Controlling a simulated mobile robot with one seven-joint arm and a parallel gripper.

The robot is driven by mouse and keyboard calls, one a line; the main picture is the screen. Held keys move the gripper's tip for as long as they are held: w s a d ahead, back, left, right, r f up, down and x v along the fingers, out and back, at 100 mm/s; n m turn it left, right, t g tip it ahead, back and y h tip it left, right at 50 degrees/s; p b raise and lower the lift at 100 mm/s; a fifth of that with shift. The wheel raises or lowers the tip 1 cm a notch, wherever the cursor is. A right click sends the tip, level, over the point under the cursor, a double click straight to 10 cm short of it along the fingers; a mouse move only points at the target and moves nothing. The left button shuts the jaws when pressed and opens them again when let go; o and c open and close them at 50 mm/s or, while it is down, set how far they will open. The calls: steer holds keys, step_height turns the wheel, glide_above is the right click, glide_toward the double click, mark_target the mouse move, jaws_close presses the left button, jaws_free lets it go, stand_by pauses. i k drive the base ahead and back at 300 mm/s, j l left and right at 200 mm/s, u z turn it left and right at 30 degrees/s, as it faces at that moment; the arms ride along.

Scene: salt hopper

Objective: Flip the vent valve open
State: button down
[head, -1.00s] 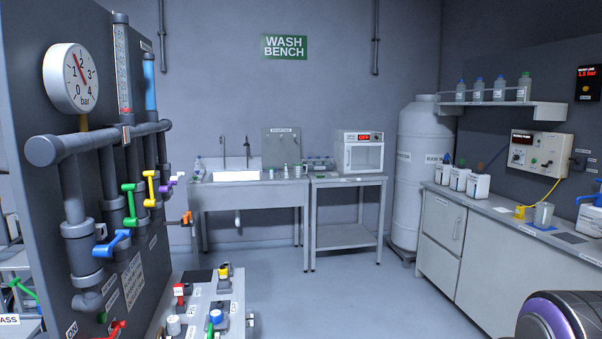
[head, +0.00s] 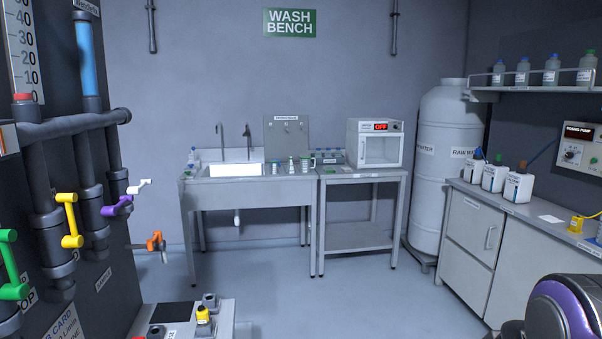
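The pipe panel stands at the left with several coloured valve handles: green (head: 9,265), yellow (head: 69,221), purple (head: 117,206), white (head: 139,186) and orange (head: 155,242). I cannot read a label that tells which is the vent valve. The green and yellow handles stand upright along their pipes. The purple and white ones stick out sideways. The orange one is low at the panel's far edge. My gripper is out of view; only a rounded purple and black part of my arm shows at the bottom right.
A low bench with small fittings (head: 203,315) stands at the bottom, beside the panel. The sink bench (head: 250,182) and a side table (head: 357,237) line the back wall. A white tank (head: 440,170) and a counter (head: 470,232) stand at the right. The middle floor is clear.

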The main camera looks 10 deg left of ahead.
mark_target(130, 190)
steer(key=i, duration=2.45)
steer(key=j+u, duration=0.1)
steer(key=u, duration=1.85)
steer(key=k+l+z, duration=0.1)
steer(key=k+l, duration=0.15)
steer(key=k+l+z, duration=0.15)
steer(key=l, duration=0.35)
steer(key=i+j+u, duration=0.1)
steer(key=j, duration=0.2)
steer(key=i+j+u, duration=0.1)
steer(key=i+j, duration=0.1)
steer(key=j, duration=0.1)
